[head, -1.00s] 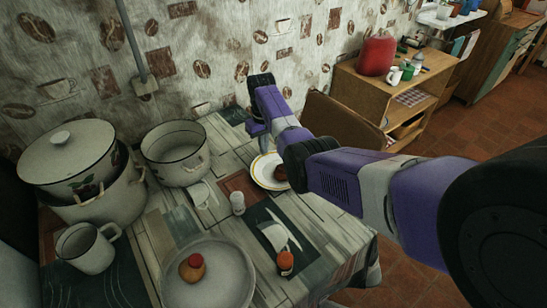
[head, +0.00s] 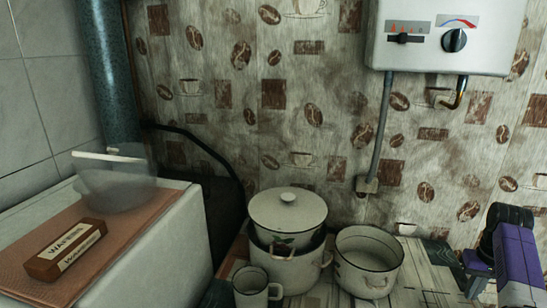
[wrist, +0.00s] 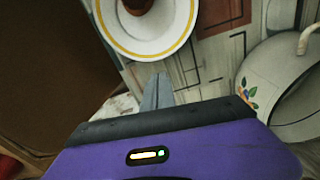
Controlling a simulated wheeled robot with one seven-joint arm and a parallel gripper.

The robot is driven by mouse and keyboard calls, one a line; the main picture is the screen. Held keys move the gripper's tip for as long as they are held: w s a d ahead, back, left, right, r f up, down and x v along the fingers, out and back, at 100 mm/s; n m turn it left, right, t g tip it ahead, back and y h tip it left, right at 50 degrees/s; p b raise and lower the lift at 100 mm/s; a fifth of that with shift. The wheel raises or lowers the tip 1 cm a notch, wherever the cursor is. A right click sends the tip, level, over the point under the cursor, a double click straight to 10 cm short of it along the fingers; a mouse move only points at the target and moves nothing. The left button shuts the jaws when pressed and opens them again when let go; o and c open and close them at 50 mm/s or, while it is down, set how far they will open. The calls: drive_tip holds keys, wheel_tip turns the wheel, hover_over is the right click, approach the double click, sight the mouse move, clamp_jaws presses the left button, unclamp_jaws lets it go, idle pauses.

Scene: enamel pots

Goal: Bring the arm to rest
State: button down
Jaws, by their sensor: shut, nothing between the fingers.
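My gripper (head: 474,283) is at the lower right of the head view, by the purple end of my arm. In the wrist view the fingers of my gripper (wrist: 157,88) are together and empty, above the table. The same pot shows at the right of the wrist view (wrist: 265,95).
A lidded pot (head: 289,215) sits in a larger pot (head: 285,272), with a mug (head: 250,290) in front. A white cabinet (head: 160,262) at left bears a labelled block (head: 65,249) and a clear bowl (head: 115,185). A heater (head: 440,45) hangs on the wall.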

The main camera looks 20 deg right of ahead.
drive_tip(key=w+d+r+t+h, duration=0.3)
drive_tip(key=w+d+r+h, duration=0.1)
drive_tip(key=w+d, duration=0.2)
drive_tip(key=w+a+t+h, duration=0.3)
drive_tip(key=t, duration=0.1)
drive_tip(key=s+a+f+n+t, duration=0.1)
drive_tip(key=s+a+t, duration=0.2)
drive_tip(key=a, duration=0.9)
drive_tip(key=s+a+f+n+t, duration=0.1)
drive_tip(key=s+a+t, duration=0.2)
drive_tip(key=a, duration=0.8)
drive_tip(key=s+a+r+n+t+y, duration=0.2)
drive_tip(key=s+a+r, duration=0.2)
drive_tip(key=s+a, duration=0.75)
drive_tip(key=s+a+r+n+t+y, duration=0.2)
drive_tip(key=s+a+r, duration=0.2)
drive_tip(key=s+a, duration=0.7)
drive_tip(key=s+a+f+n+g+y, duration=0.1)
drive_tip(key=s+a+f+g+y, duration=0.1)
drive_tip(key=s+a, duration=0.3)
drive_tip(key=s+y, duration=0.1)
drive_tip(key=s, duration=0.2)
drive_tip(key=shift+s+a+n+g, duration=0.3)
